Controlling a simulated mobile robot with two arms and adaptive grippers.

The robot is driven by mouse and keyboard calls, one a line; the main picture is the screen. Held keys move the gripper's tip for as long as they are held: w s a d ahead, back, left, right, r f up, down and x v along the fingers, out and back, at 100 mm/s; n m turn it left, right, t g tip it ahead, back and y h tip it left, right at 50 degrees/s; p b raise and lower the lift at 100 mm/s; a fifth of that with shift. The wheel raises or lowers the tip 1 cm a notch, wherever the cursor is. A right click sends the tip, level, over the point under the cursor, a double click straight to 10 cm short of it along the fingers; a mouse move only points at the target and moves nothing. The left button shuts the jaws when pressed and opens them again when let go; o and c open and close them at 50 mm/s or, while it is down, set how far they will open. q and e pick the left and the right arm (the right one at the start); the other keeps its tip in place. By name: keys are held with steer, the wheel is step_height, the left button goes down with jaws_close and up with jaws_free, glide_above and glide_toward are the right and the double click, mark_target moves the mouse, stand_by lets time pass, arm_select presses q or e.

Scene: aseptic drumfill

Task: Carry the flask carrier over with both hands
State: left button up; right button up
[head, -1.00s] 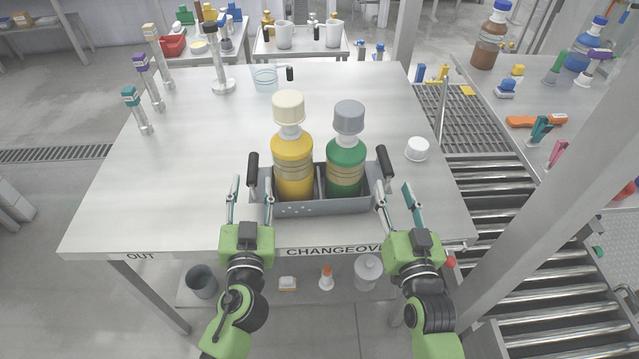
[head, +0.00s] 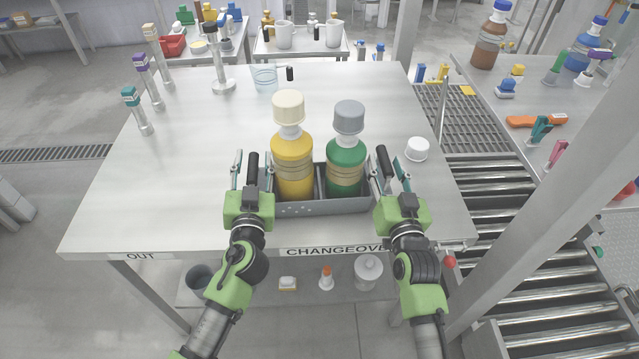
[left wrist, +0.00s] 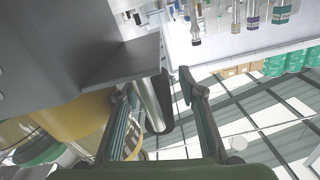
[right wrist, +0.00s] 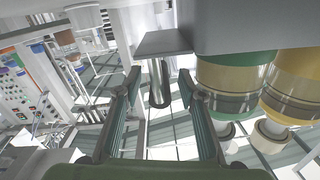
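The grey flask carrier (head: 322,206) stands on the steel table with a black upright handle at each end. It holds a yellow flask (head: 292,160) with a cream cap and a green flask (head: 345,160) with a grey cap, both upright. My left gripper (head: 252,157) is open, its fingers on either side of the left handle (left wrist: 160,100). My right gripper (head: 388,156) is open, its fingers on either side of the right handle (right wrist: 158,85). Both wrist views show gaps between the fingers and the handles.
The table (head: 200,175) is clear left of the carrier. A white cap (head: 417,149) lies to the right, a clear beaker (head: 265,78) stands behind, and several capped posts (head: 140,110) stand at the left edge. A roller conveyor (head: 500,215) runs along the right.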

arm_select(q)
jaws_close()
arm_select(e)
jaws_close()
arm_select(q)
steer(key=shift+r, duration=0.3)
arm_select(e)
steer(key=shift+w+r, duration=0.1)
steer(key=shift+r, duration=0.35)
arm_select(q)
steer(key=shift+w, duration=0.15)
